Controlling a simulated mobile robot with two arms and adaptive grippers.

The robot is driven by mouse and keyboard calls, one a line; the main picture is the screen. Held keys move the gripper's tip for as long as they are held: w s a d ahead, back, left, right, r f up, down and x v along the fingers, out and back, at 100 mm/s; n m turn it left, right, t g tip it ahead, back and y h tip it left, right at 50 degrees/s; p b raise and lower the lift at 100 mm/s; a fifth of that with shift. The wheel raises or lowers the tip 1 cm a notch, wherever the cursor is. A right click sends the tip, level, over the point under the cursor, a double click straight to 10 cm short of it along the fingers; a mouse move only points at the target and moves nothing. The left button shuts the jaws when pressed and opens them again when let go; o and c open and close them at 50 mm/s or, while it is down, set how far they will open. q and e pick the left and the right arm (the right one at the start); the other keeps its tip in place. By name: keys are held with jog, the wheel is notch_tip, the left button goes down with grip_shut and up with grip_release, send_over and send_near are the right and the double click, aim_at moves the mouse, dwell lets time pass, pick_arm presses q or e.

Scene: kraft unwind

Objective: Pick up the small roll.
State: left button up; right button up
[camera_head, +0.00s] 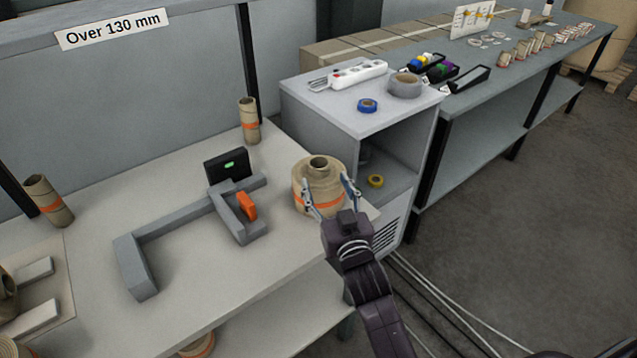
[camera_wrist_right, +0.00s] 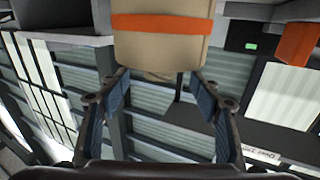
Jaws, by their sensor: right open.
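A squat tan roll (camera_head: 318,173) with an orange band and a protruding core stands upright near the right end of the bench. My right gripper (camera_head: 331,193) is open, its fingers around the near side of this roll. In the right wrist view the same roll (camera_wrist_right: 160,48) appears at the top, between and beyond the fingertips (camera_wrist_right: 159,80); contact cannot be told. Two slimmer tan rolls with orange bands stand farther off: one at the back (camera_head: 249,122) and one at the left (camera_head: 50,203). My left gripper is out of view.
A grey V-shaped fixture (camera_head: 150,245) with an orange block (camera_head: 246,205) and a black display (camera_head: 226,165) sits left of the squat roll. A grey cabinet (camera_head: 325,103) with tape rolls stands to the right. The bench front is clear.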

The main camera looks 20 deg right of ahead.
aim_at(322, 173)
jog(key=shift+w, duration=0.45)
jog(key=w, duration=0.5)
jog(key=shift+w+d+p, duration=0.15)
jog(key=shift+w+p, duration=0.05)
jog(key=shift+p, duration=0.15)
jog(key=shift+w+f, duration=0.15)
jog(key=shift+w, duration=0.3)
jog(key=c, duration=0.4)
grip_shut()
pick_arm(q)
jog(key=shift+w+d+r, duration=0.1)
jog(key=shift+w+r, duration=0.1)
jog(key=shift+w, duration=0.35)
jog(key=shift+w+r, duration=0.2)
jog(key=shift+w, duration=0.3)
pick_arm(e)
jog(key=shift+r, duration=0.3)
